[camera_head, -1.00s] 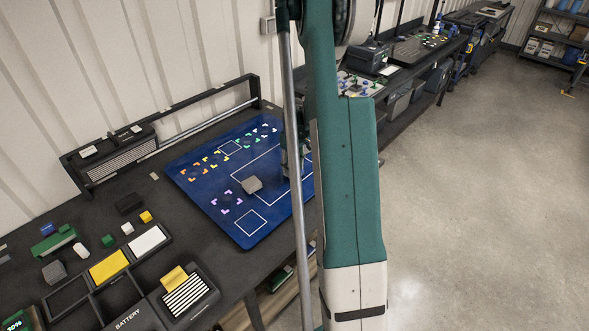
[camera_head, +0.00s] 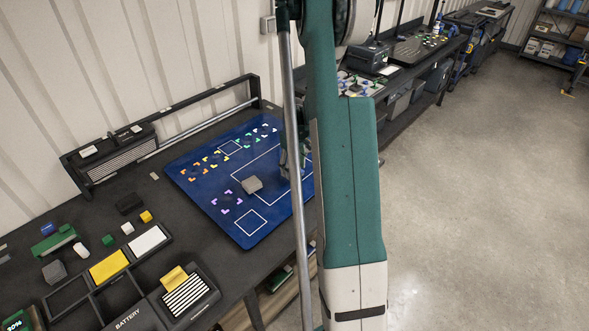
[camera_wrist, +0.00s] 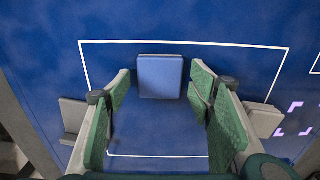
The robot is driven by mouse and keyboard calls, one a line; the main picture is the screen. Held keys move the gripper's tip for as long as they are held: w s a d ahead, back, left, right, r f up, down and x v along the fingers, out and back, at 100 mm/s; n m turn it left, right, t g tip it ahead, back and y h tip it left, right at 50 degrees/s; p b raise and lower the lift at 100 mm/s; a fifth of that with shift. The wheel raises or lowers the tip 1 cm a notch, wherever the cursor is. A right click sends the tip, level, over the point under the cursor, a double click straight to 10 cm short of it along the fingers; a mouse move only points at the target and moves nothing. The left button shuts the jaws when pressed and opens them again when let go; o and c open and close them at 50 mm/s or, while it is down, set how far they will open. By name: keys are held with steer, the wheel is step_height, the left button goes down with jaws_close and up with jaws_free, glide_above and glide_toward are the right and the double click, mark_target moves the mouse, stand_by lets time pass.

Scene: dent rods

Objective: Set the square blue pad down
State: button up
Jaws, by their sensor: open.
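The square blue pad (camera_wrist: 160,77) shows in the wrist view, inside a white outlined rectangle on the blue mat (camera_wrist: 215,25). It appears to lie flat on the mat. My gripper (camera_wrist: 161,86) is open, with one green-padded finger on each side of the pad and gaps between them. In the head view my gripper (camera_head: 284,160) is mostly hidden behind my arm and a pole, and the pad cannot be made out there.
A grey block (camera_head: 252,185) rests on the mat near the outline. In the wrist view, grey pieces lie left (camera_wrist: 72,116) and right (camera_wrist: 265,119) of my fingers. Trays (camera_head: 110,265) and loose small blocks fill the table's near left.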

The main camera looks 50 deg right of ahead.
mark_target(294, 171)
step_height(294, 171, up, 12)
stand_by(0.7)
stand_by(0.7)
steer(key=s+a+r+t, duration=0.1)
steer(key=a+r, duration=0.5)
steer(key=a, duration=0.3)
steer(key=s+a+r+t+h, duration=0.1)
steer(key=a+r, duration=0.4)
steer(key=a, duration=0.4)
steer(key=s+a+r+t, duration=0.1)
steer(key=a+r, duration=0.5)
steer(key=a, duration=0.2)
steer(key=s+a+r+t, duration=0.1)
steer(key=s+a+t, duration=0.1)
steer(key=s+a, duration=0.6)
steer(key=s+a+r+t+y, duration=0.1)
steer(key=s+a+r+t, duration=0.1)
steer(key=s+a, duration=0.7)
steer(key=shift+a, duration=3.5)
